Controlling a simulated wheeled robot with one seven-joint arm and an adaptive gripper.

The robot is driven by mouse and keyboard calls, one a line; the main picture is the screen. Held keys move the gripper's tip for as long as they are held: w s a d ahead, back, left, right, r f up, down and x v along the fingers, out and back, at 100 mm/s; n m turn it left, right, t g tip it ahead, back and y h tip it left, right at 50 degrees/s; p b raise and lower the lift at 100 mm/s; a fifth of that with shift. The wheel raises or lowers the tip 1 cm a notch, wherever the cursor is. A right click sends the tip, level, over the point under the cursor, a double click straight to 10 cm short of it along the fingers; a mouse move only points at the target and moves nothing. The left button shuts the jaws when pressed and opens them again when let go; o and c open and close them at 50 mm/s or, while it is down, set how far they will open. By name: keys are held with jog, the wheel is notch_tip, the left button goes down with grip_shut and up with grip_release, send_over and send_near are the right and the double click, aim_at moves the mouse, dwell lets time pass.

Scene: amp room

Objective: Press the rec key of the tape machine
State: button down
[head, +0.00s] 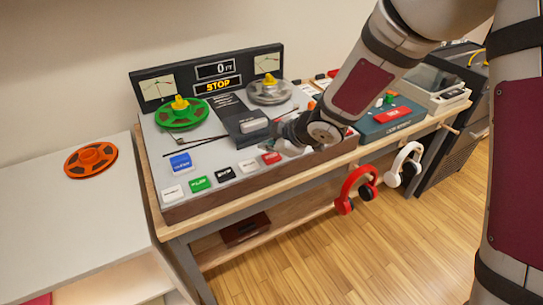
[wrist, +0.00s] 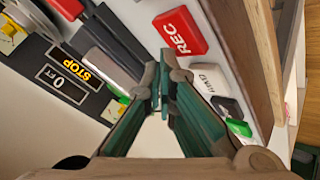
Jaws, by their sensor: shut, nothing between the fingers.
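The tape machine (head: 235,190) stands on a wooden-edged bench, with a row of keys along its front. Its red REC key (head: 270,158) is at the right end of that row, and shows large at the top of the wrist view (wrist: 180,30). My gripper (head: 280,147) is just behind and to the right of the REC key in the head view. In the wrist view my fingers (wrist: 163,88) are shut and empty, with the REC key beyond their tips. I cannot tell the height of the tips above the panel. The machine's display (head: 218,85) reads STOP and 0 FT.
A white key (wrist: 207,78) lies beside REC, then black and green keys. A green reel (head: 183,113) and grey reel (head: 269,91) sit on the machine. Another device with a red key (head: 392,114) stands to the right. Red headphones (head: 357,188) hang at the bench front.

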aim_at(270, 158)
jog(key=shift+f, duration=0.2)
dwell(0.5)
jog(key=shift+f+b, duration=0.25)
jog(key=shift+b, duration=0.15)
jog(key=shift+f+b, duration=0.5)
dwell(0.7)
jog(key=shift+r, duration=0.1)
jog(key=shift+r+p, duration=0.85)
jog(key=shift+p, duration=0.2)
notch_tip(270, 158, up, 5)
jog(key=p, duration=0.6)
